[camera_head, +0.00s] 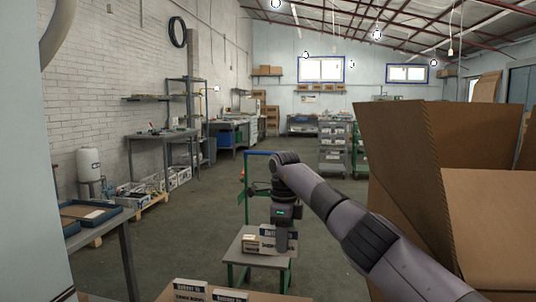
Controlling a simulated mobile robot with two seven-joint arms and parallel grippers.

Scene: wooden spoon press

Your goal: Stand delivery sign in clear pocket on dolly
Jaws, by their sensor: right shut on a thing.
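My right gripper (282,246) points down over the grey top of the green-framed dolly (238,258). It is shut on a white sign with dark print (268,231), partly hidden behind the gripper. The sign is roughly upright. A small cardboard-coloured box (250,244) with a pale label shows just left of the gripper, at the dolly's top. I cannot make out the clear pocket, nor whether the sign touches anything below. My left gripper is out of view.
More printed white signs (190,290) stand on a cardboard-brown surface at the bottom edge. Large open cardboard boxes (410,150) fill the right side. A table with blue trays (90,214) stands at left. Grey floor is free between the table and the dolly.

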